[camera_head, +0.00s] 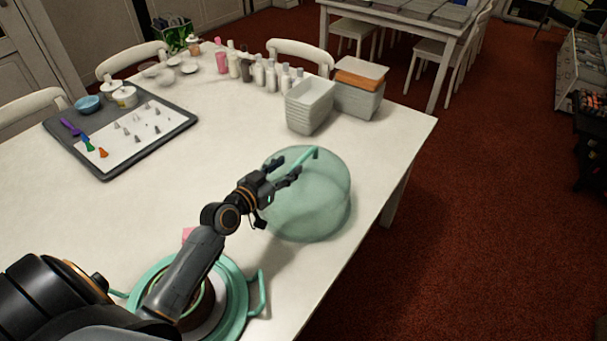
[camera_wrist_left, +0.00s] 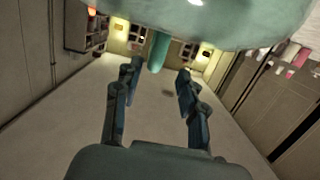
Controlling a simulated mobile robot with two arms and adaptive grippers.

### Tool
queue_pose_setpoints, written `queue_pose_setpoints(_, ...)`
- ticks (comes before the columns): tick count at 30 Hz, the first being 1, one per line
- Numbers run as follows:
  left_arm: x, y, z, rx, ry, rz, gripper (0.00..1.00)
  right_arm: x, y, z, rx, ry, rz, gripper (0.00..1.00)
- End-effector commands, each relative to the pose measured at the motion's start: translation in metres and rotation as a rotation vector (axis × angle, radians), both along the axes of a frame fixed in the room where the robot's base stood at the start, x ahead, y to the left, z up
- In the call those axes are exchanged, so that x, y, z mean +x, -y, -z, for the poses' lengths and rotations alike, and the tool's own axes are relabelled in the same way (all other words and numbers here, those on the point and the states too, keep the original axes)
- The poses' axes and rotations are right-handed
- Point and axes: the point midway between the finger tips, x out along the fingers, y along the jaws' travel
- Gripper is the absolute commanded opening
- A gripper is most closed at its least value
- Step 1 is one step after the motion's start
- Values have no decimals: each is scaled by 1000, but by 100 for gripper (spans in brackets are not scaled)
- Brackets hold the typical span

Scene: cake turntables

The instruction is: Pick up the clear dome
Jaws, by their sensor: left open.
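The clear dome (camera_head: 325,205), pale green and see-through, stands near the right edge of the white table. A teal bar handle (camera_head: 307,157) is on its top. My left gripper (camera_head: 285,174) is over the dome's upper left side, beside the handle. In the left wrist view, my left gripper (camera_wrist_left: 158,84) is open and empty. The teal handle (camera_wrist_left: 158,50) shows between and just beyond its fingertips, and the dome (camera_wrist_left: 215,25) fills the top of that view. I cannot tell whether the fingers touch it. My right gripper is out of view.
A teal turntable (camera_head: 237,316) lies under my left arm. Stacked white containers (camera_head: 310,106) stand behind the dome. Several bottles (camera_head: 270,75) stand at the back. A dark tray (camera_head: 178,128) with piping tips is at left. The table centre is clear.

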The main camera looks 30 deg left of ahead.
Motion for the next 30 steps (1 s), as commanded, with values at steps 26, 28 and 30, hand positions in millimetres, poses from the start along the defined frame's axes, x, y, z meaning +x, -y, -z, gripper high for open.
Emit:
queue_pose_setpoints(26, 53, 16, 9, 0, -1, 1, 17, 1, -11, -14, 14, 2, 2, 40)
queue_pose_setpoints(28, 53, 15, 9, 0, -1, 0, 3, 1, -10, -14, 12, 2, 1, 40)
queue_pose_setpoints(30, 53, 15, 9, 0, -1, 0, 0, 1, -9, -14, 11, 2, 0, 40)
